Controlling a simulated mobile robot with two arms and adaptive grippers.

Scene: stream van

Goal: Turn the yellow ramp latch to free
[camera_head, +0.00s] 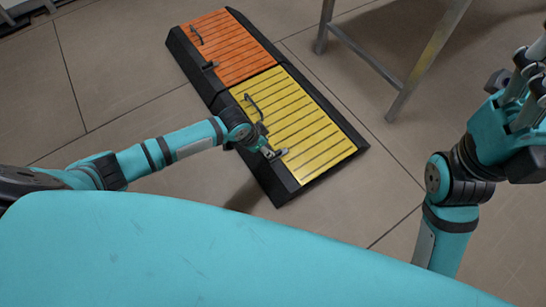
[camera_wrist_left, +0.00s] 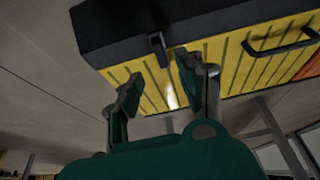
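The yellow ramp (camera_head: 312,130) lies on the floor in a black frame, with a dark handle (camera_head: 251,106). My left gripper (camera_head: 272,153) is over its near left edge; in the head view it covers the latch area, so I cannot pick the latch out there. In the left wrist view a small dark latch (camera_wrist_left: 158,48) sits where the yellow panel (camera_wrist_left: 235,65) meets the black frame. My left gripper (camera_wrist_left: 160,88) is open there, its fingers apart on either side of the latch's line. Contact cannot be told. My right gripper (camera_head: 528,85) is raised at the right, partly cut off.
An orange ramp (camera_head: 232,50) adjoins the yellow one, with its own dark latch (camera_head: 209,65) and handle (camera_head: 197,36). A metal table frame (camera_head: 425,60) stands right of the ramps. The tiled floor (camera_head: 110,85) left of the ramps is clear.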

